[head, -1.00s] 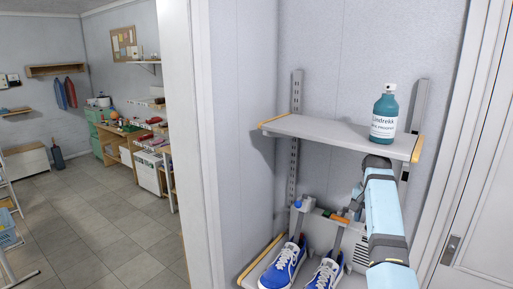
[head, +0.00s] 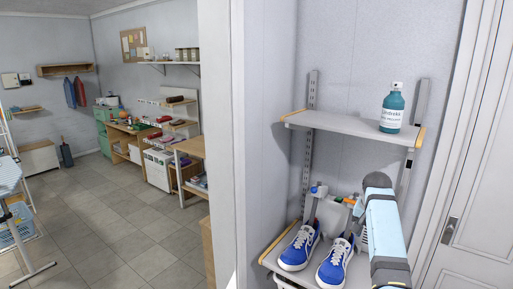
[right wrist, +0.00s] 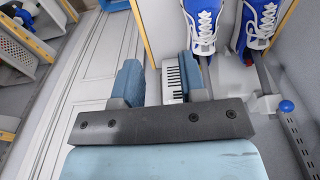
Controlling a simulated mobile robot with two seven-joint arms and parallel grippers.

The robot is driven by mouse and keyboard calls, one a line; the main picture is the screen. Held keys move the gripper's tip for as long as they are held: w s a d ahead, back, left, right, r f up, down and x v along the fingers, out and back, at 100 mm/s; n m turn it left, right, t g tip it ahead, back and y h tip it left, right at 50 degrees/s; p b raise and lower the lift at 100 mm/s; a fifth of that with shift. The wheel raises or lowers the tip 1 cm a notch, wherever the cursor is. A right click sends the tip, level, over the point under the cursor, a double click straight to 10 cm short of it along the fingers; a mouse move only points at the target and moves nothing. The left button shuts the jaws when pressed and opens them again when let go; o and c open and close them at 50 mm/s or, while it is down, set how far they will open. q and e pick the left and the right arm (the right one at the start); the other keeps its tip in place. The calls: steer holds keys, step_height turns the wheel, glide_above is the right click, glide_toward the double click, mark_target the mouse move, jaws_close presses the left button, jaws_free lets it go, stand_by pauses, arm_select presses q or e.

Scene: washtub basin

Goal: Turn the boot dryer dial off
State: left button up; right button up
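The boot dryer, a pale grey unit (head: 328,214) with upright tubes, stands on the lower shelf behind a pair of blue-and-white sneakers (head: 336,262). My right arm covers its right side. In the right wrist view, its slotted vent (right wrist: 174,77) shows between my fingers. A small blue knob (head: 319,190) sits at its upper left and also shows in the right wrist view (right wrist: 286,107); I cannot tell whether it is the dial. My right gripper (right wrist: 154,78) is open and empty over the dryer's vent side. Its fingers are hidden in the head view. My left gripper is out of view.
A white door (head: 475,200) is at the right. A wall corner (head: 220,120) divides this niche from the room at left, where tiled floor (head: 110,220) is open.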

steer(key=s+d+f+n+t+h, duration=0.15)
steer(key=s+f, duration=0.25)
steer(key=f, duration=1)
steer(key=s+a+f+n+t, duration=0.2)
steer(key=s+f+n+t, duration=0.2)
steer(key=s+f, duration=0.75)
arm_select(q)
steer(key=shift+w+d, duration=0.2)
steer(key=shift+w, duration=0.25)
arm_select(e)
steer(key=s+a+n+t+y, duration=0.1)
steer(key=s+a, duration=0.2)
steer(key=s, duration=0.5)
steer(key=s+a+n+t+y, duration=0.1)
steer(key=s+a, duration=0.3)
steer(key=s, duration=0.5)
steer(key=s+a+f+n+t+y, duration=0.1)
steer(key=s+a+n+t+y, duration=0.1)
steer(key=s, duration=0.7)
steer(key=shift+a+y, duration=0.45)
steer(key=shift+a, duration=0.8)
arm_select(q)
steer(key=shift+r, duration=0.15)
arm_select(e)
steer(key=shift+f+t, duration=0.15)
steer(key=shift+t, duration=0.1)
